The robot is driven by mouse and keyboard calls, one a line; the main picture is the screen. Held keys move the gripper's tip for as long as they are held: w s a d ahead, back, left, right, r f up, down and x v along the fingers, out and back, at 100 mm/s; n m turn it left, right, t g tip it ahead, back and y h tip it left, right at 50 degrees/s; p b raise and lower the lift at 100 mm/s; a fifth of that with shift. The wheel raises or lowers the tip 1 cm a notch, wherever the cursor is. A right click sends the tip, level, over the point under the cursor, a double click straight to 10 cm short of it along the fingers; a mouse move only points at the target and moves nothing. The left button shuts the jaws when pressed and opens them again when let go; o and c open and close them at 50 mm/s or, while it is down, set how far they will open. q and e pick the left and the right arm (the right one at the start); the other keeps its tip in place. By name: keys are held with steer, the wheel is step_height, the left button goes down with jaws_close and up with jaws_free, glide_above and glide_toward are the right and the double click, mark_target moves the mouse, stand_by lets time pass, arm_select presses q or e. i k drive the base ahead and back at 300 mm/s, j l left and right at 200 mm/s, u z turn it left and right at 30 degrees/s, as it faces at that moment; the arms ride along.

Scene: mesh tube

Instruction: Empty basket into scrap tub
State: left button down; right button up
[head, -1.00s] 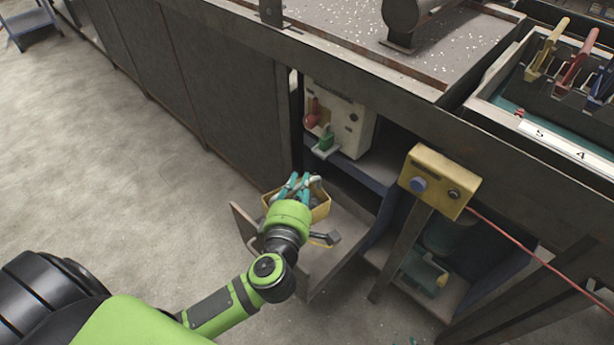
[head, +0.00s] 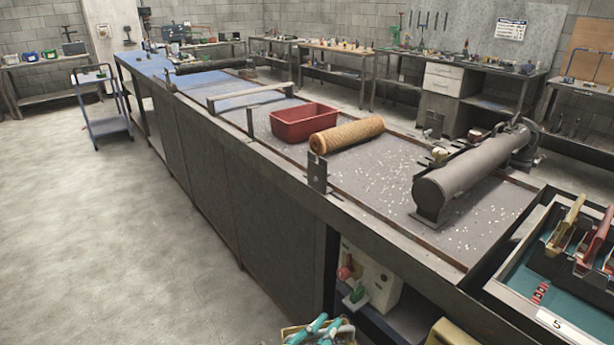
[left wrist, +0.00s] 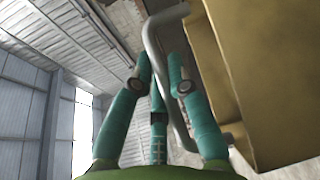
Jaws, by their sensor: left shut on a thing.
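The yellow basket (head: 290,331) is cut off by the bottom edge of the head view. It fills the right of the left wrist view as a yellow wall (left wrist: 236,80) with a bent grey handle (left wrist: 152,42). My left gripper (head: 320,328) has teal fingers shut on this handle. The basket's contents cannot be made out. A red tub (head: 305,124), likely the scrap tub, sits on the bench top beside a tan mesh roll. Its inside is mostly hidden. My right gripper is not in view.
The tan mesh roll (head: 346,135) lies right of the tub. A grey cylinder machine (head: 465,175) stands farther right on the bench. An upright bracket (head: 317,172) stands at the bench's front edge. The floor left of the bench (head: 90,230) is clear.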

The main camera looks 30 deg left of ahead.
mark_target(293, 125)
steer(key=z, duration=0.9)
steer(key=j+z, duration=0.25)
steer(key=z, duration=0.15)
steer(key=k+j+z, duration=0.15)
steer(key=j+z, duration=0.25)
steer(key=k+j+z, duration=0.25)
steer(key=j+z, duration=0.2)
steer(key=k+j+z, duration=0.25)
steer(key=z, duration=0.15)
steer(key=k+j+z, duration=0.5)
steer(key=k+z, duration=0.15)
steer(key=z, duration=0.15)
steer(key=k+j+z, duration=0.1)
steer(key=k+z, duration=0.15)
steer(key=k, duration=0.7)
steer(key=k+j+u, duration=0.3)
steer(key=k+u, duration=0.15)
steer(key=k, duration=0.25)
steer(key=k+j+u, duration=0.4)
steer(key=k, duration=0.25)
steer(key=k+j+u, duration=0.45)
steer(key=j, duration=0.35)
steer(key=k+l, duration=0.05)
steer(key=k, duration=0.05)
